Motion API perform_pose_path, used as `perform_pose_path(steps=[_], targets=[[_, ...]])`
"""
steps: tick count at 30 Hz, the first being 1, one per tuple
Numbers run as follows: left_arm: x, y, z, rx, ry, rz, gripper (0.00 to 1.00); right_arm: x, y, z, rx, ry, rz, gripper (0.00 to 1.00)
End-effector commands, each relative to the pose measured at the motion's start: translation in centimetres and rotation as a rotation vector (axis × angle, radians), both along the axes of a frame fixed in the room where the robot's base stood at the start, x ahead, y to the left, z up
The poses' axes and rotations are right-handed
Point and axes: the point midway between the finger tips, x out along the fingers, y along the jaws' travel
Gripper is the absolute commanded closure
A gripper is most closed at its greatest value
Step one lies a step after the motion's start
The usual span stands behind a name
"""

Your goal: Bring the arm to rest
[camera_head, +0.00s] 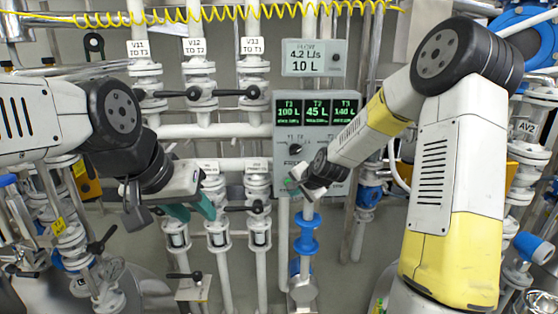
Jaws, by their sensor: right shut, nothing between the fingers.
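My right arm (455,160) is white, yellow and black. It rises at the right and reaches left across the front of the control panel (285,130). My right gripper (293,187) is shut and empty, close in front of the panel's lower part, below its knob (295,149). Whether it touches the panel cannot be told. My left arm (40,120) comes in from the left. My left gripper (192,208) has teal fingertips set apart, is open and looks empty. It hangs in front of the valve pipes at left of centre.
Pipes with black-handled valves, labelled V11 (139,49), V12 (195,47) and V13 (252,46), stand behind the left gripper. A flow display (314,57) reads 4.2 L/s and 10 L. A blue-collared pipe (307,246) stands below the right gripper. Valve AV2 (526,127) is at far right.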

Motion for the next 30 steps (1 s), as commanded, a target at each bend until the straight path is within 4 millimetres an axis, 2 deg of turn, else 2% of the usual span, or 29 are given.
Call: perform_pose_path(steps=[1,6,11,15,21,24,27,30], targets=[[0.0,0.0,0.0,0.000,0.000,0.000,0.64,-1.3,-0.3,2.2,-0.058,-0.015,0.041,1.00],[0.0,0.0,0.0,0.000,0.000,0.000,0.64,-7.3,-1.9,7.6,-0.257,-0.019,0.188,1.00],[0.0,0.0,0.0,0.000,0.000,0.000,0.64,-13.9,-3.6,11.8,-0.411,-0.018,0.309,1.00],[0.0,0.0,0.0,0.000,0.000,0.000,0.64,-20.2,-5.1,14.5,-0.511,-0.016,0.407,1.00],[0.0,0.0,0.0,0.000,0.000,0.000,0.64,-28.6,-6.8,16.3,-0.597,-0.019,0.537,1.00],[0.0,0.0,0.0,0.000,0.000,0.000,0.64,-31.5,-7.3,16.4,-0.616,-0.022,0.586,1.00],[0.0,0.0,0.0,0.000,0.000,0.000,0.64,-33.2,-7.6,16.3,-0.625,-0.024,0.617,1.00],[0.0,0.0,0.0,0.000,0.000,0.000,0.64,-34.0,-7.7,16.2,-0.628,-0.023,0.632,1.00]])
